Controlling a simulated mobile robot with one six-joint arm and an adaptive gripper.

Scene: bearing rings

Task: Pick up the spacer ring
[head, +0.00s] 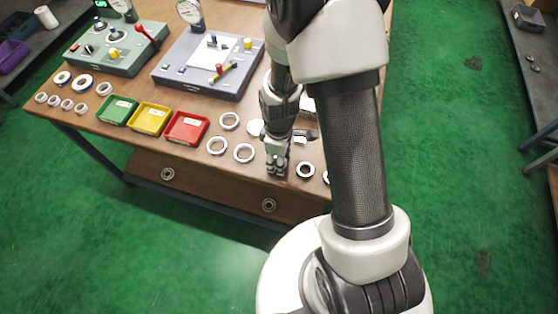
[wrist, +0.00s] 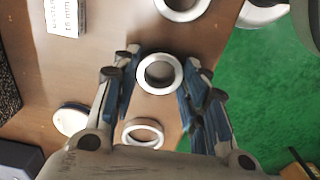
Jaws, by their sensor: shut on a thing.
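In the wrist view a pale, shiny ring with a darker inner band, which I take as the spacer ring (wrist: 143,80), sits between the blue-padded fingertips of my gripper (wrist: 159,73). The pads meet its outer rim on both sides, and its hole shows the brown surface. In the head view my gripper (head: 277,168) points down near the front edge of the bench; the held ring cannot be made out there. I cannot tell whether the ring still touches the bench.
On the wooden bench (head: 232,176), loose rings (head: 243,153) lie left of my gripper and a dark-centred ring (head: 305,170) to its right. Close by in the wrist view are another ring (wrist: 143,133) and a pale disc (wrist: 70,119). Green, yellow and red trays (head: 186,128) stand left.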

